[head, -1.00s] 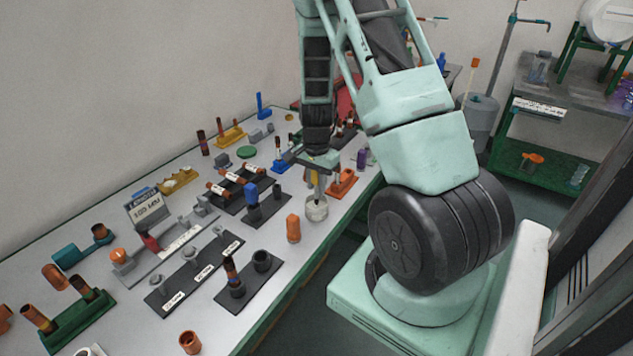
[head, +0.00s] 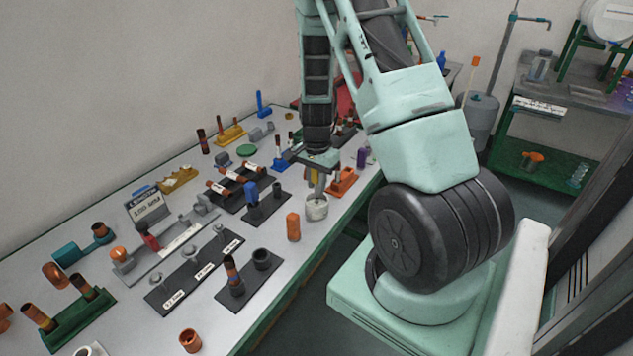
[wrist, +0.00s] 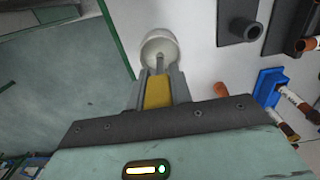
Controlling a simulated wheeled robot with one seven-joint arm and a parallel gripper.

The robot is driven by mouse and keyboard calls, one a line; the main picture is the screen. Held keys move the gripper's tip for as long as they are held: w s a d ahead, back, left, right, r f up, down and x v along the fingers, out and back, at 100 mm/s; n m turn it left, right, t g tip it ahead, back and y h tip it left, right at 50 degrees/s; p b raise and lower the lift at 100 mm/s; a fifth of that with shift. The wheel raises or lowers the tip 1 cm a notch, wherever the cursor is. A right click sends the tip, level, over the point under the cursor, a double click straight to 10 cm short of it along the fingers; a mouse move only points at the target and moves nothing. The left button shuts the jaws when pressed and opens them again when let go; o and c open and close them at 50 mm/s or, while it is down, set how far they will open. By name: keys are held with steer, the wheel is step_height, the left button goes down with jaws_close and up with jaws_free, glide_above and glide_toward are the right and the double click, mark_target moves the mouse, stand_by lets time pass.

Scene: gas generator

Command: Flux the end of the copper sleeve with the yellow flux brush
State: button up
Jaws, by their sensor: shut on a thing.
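My gripper (head: 317,178) is shut on the yellow flux brush (wrist: 157,92), which points down from the jaws. In the head view the brush (head: 314,183) is above a small white pot (head: 316,209) near the bench's front edge. In the wrist view the brush's thin lower end reaches into the opening of the pot (wrist: 155,42); its tip is hard to make out. Several copper pieces stand on the bench, including a short open copper sleeve (head: 190,341) at the front left. I cannot tell which piece is the task's sleeve.
An orange cylinder (head: 293,227) stands left of the pot. Black fixtures with upright posts (head: 248,280), a labelled black strip (head: 195,272) and a green stand with copper tubes (head: 75,318) crowd the bench (head: 120,325). A dark gap lies beyond its front edge.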

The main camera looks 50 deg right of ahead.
steer(key=shift+r+p, duration=1.9)
steer(key=shift+r, duration=0.75)
steer(key=shift+f, duration=0.1)
steer(key=shift+a, duration=0.1)
